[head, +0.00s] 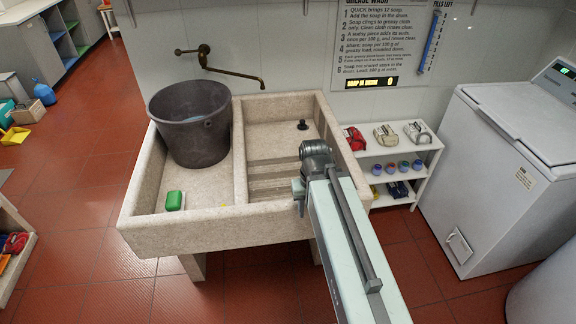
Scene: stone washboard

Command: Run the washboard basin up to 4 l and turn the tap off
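The stone sink (180,232) has two halves with a divider between them. The right half is the washboard basin (262,112), with ridges (270,180) toward its front and a black plug-like piece (302,125) near its back. The brass wall tap (205,53) has a handle at the left, and its spout ends over the back of the washboard basin. No water stream shows, and no standing water is clear in the basin. My gripper (299,196) is at the end of my arm, over the basin's front right; its fingers are small and partly hidden by the arm.
A dark bucket (190,135) and green soap (174,200) stand in the left half. A white shelf (385,153) with cloths and small jars is at the right, beside a white machine (500,160). A sign (385,45) hangs behind.

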